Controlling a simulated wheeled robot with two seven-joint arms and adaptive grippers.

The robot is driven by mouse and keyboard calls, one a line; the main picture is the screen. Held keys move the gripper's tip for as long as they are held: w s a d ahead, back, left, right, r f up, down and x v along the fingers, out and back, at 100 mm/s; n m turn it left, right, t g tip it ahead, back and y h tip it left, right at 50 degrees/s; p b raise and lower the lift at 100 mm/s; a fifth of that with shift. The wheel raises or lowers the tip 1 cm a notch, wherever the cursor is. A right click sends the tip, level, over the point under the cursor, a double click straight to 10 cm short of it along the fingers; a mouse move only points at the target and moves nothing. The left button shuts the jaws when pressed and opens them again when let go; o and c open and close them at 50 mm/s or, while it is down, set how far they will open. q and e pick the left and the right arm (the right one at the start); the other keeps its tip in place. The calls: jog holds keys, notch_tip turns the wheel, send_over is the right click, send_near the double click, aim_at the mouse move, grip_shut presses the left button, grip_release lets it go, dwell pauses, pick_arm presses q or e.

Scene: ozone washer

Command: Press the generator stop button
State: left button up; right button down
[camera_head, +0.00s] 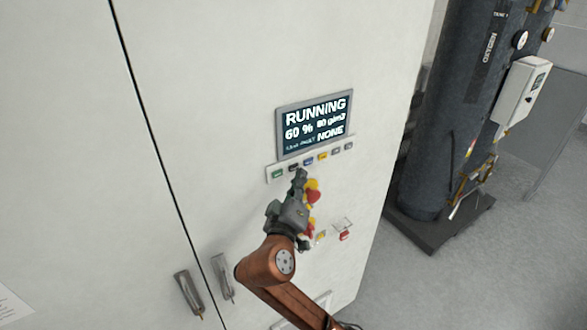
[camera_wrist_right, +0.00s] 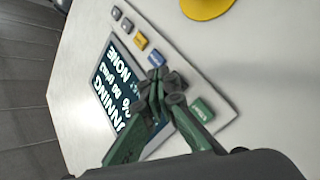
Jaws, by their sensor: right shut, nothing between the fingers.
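A row of small coloured buttons (camera_head: 322,156) sits on a pale strip under the display of the white cabinet. A green button (camera_head: 277,174) is at the left end, then a dark one (camera_head: 293,168), a blue one (camera_head: 308,161), a yellow one and grey ones. No label reads "stop" clearly. My right gripper (camera_head: 299,176) is shut and empty, its tips just below the dark and blue buttons. In the right wrist view its tips (camera_wrist_right: 158,78) lie between the green button (camera_wrist_right: 202,108) and the blue button (camera_wrist_right: 155,58), covering the dark one. Contact cannot be told.
The display (camera_head: 314,127) reads RUNNING, 60 % and NONE. A red and yellow knob (camera_head: 313,196) sits right behind my gripper. A small red switch (camera_head: 344,236) is lower right. Door handles (camera_head: 188,294) stick out at lower left. A dark tank (camera_head: 447,120) stands at right.

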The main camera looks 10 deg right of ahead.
jog(key=shift+w, duration=0.2)
jog(key=shift+w+a, duration=0.15)
jog(key=shift+w, duration=0.1)
jog(key=shift+w+a, duration=0.15)
jog(key=shift+w, duration=0.2)
dwell(0.6)
jog(key=shift+s, duration=0.2)
jog(key=shift+s+d, duration=0.3)
jog(key=shift+s, duration=0.3)
jog(key=shift+s+d+p, duration=0.15)
jog(key=shift+s+d, duration=0.15)
jog(key=shift+s, duration=0.5)
jog(key=shift+s+d+p, duration=0.15)
jog(key=shift+s+d, duration=0.1)
jog(key=shift+s, duration=0.5)
jog(key=shift+s+d+p, duration=0.15)
jog(key=shift+s+d, duration=0.15)
jog(key=shift+s, duration=0.5)
